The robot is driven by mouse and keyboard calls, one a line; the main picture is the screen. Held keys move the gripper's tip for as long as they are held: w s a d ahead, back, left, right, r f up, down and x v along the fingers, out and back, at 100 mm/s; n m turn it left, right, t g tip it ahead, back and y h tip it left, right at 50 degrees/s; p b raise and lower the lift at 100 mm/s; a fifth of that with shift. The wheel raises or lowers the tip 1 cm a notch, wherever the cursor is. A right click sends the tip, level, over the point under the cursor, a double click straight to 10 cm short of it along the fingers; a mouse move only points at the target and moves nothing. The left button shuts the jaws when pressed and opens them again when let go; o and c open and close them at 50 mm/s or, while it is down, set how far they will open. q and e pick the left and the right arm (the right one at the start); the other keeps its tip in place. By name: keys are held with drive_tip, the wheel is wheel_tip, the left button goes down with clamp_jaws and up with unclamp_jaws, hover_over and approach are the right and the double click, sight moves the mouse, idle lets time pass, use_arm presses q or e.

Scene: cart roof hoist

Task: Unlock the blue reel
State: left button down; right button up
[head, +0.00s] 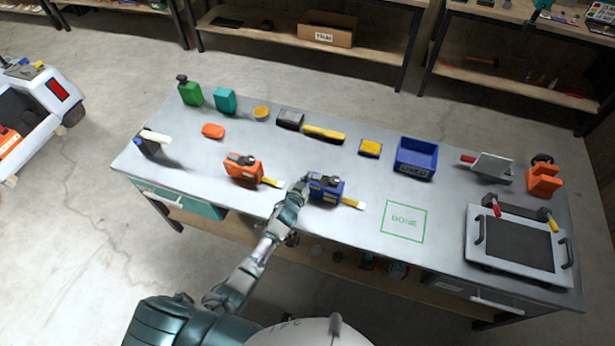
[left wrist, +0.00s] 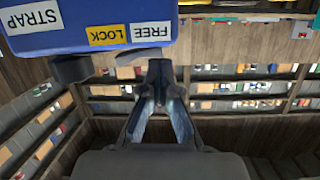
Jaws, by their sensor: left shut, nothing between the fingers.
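The blue reel (head: 325,188) stands on the workbench, left of the green DONE square. It has a dark part on top and a yellow strap end sticking out to the right.
An orange reel (head: 243,167) stands to the left. A blue bin (head: 416,158), a yellow-black block (head: 370,148) and a long yellow bar (head: 324,134) are behind. The DONE square (head: 403,222) is bare. A tray with handles (head: 480,264) is at the right.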

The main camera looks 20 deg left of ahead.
use_arm(q)
drive_tip(key=r+p, duration=0.2)
drive_tip(key=r, duration=0.1)
drive_tip(key=r+p, duration=0.1)
drive_tip(key=p, duration=0.1)
drive_tip(key=shift+w+a+r, duration=0.2)
drive_tip(key=shift+a+r, duration=0.05)
drive_tip(key=shift+a, duration=0.05)
drive_tip(key=a+v, duration=0.1)
drive_tip(key=v, duration=0.9)
drive_tip(key=shift+f+b, duration=0.3)
drive_tip(key=shift+f, duration=0.05)
drive_tip(key=shift+s, duration=0.1)
